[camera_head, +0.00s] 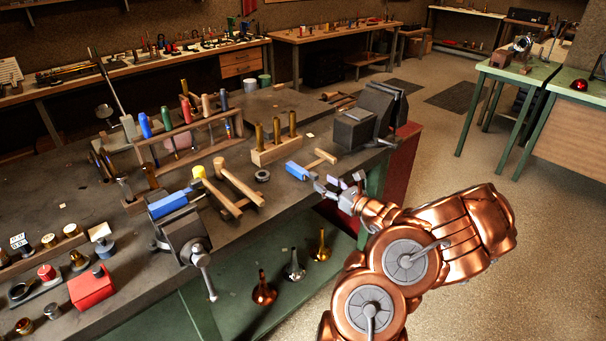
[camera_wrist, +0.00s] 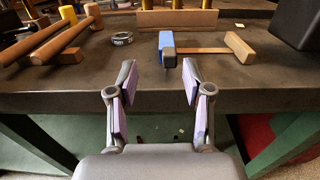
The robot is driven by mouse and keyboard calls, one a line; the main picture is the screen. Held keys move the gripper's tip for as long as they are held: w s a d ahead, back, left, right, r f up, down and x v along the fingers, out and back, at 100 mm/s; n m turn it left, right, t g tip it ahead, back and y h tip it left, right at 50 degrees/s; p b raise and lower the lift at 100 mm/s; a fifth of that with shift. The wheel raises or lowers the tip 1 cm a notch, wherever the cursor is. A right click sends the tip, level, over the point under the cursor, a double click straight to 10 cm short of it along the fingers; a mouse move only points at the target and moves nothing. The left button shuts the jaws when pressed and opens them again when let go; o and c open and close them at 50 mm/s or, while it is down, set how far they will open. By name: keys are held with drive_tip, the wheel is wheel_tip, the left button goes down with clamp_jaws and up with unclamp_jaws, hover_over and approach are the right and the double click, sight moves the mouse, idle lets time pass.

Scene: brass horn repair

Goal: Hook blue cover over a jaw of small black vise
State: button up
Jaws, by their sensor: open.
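A blue cover (camera_head: 297,171) lies on the bench near its front edge, beside a wooden mallet (camera_head: 320,158). In the wrist view the blue cover (camera_wrist: 167,45) is straight ahead, seen end-on. My gripper (camera_head: 332,187) is at the bench's front edge, just right of the cover and apart from it. In the wrist view my gripper (camera_wrist: 158,75) is open, with lilac pads and nothing between them. The small black vise (camera_head: 185,232) stands at the front edge further left. A second blue piece (camera_head: 168,204) sits along its top, at a jaw.
Between cover and vise lie wooden mallets (camera_head: 238,182) and a dark ring (camera_head: 262,176). A wooden block with upright tools (camera_head: 275,153) stands behind the cover. A large dark vise (camera_head: 365,118) stands to the right. Horn-shaped brass pieces (camera_head: 264,291) stand on the lower green shelf.

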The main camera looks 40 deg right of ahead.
sight(317, 176)
drive_tip(key=shift+d+f, duration=0.15)
drive_tip(key=shift+d, duration=0.15)
drive_tip(key=shift+w+d+p, duration=0.2)
drive_tip(key=shift+w+p, duration=0.65)
drive_tip(key=shift+w, duration=1.05)
drive_tip(key=shift+w+d+p, duration=0.15)
drive_tip(key=shift+w+p, duration=0.65)
drive_tip(key=shift+w, duration=1.05)
drive_tip(key=shift+c, duration=0.3)
clamp_jaws()
